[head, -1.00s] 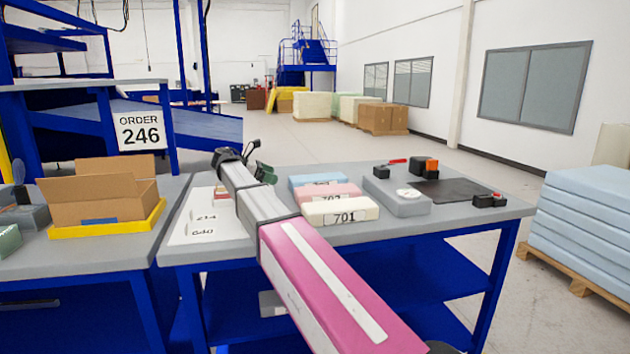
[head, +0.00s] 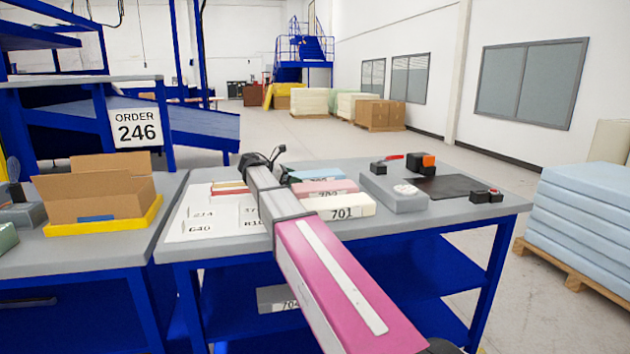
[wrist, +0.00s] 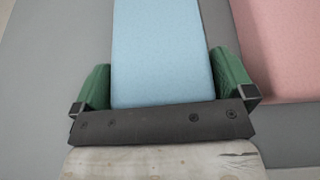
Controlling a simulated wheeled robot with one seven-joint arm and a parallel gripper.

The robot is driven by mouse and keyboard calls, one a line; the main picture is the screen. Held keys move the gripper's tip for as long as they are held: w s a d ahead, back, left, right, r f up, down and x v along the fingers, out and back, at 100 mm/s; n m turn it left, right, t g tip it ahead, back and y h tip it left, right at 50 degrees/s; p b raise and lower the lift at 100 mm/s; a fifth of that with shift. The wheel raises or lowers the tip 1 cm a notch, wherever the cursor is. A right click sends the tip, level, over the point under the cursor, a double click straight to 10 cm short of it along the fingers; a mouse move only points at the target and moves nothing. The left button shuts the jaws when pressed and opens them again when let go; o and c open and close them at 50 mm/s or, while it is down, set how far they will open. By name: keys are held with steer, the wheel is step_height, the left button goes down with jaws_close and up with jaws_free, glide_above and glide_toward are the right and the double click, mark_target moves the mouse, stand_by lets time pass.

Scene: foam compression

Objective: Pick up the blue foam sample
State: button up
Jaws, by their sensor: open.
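The blue foam sample (head: 312,176) lies at the back of the row of blocks on the middle table, partly hidden behind my wrist in the head view. In the wrist view the blue foam (wrist: 163,50) runs lengthwise between the two green fingers of my gripper (wrist: 161,66). The fingers are open, one along each side of it, close to its edges. I cannot tell whether they touch it. In the head view my gripper (head: 272,158) is at the left end of the blue foam, its fingers partly hidden.
A pink block (head: 325,188) lies close in front of the blue one, with a cream block marked 701 (head: 340,206) nearer. A grey device (head: 392,190) and dark mat (head: 450,188) are to the right. A cardboard box (head: 95,195) stands in a yellow tray (head: 105,228) at left.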

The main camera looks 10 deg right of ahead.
steer(key=c, duration=0.5)
steer(key=shift+r, duration=0.1)
steer(key=shift+c, duration=0.2)
